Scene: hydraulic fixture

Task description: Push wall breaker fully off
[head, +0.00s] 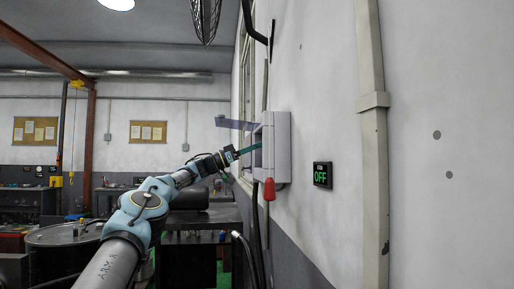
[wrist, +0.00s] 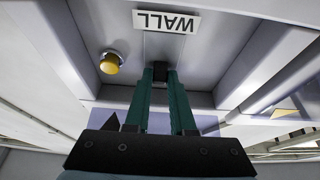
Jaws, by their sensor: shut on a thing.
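The grey breaker box (head: 282,145) is mounted on the right wall. In the wrist view its inside shows a white label reading WALL, upside down (wrist: 166,22), and a yellow round button (wrist: 110,63). The small black breaker lever (wrist: 160,70) sits below that label in the picture. My gripper (head: 257,147) reaches into the box from the left. Its two green fingers also show in the wrist view (wrist: 160,85), shut on the black lever at their tips. The lever's exact angle is hard to tell.
A bluish see-through cover (head: 235,123) stands out to the left of the box. A red handle (head: 269,189) hangs under the box's front edge. A vertical pipe (head: 374,150) runs right of the sign. A dark bench (head: 200,218) and a drum (head: 62,236) stand lower left.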

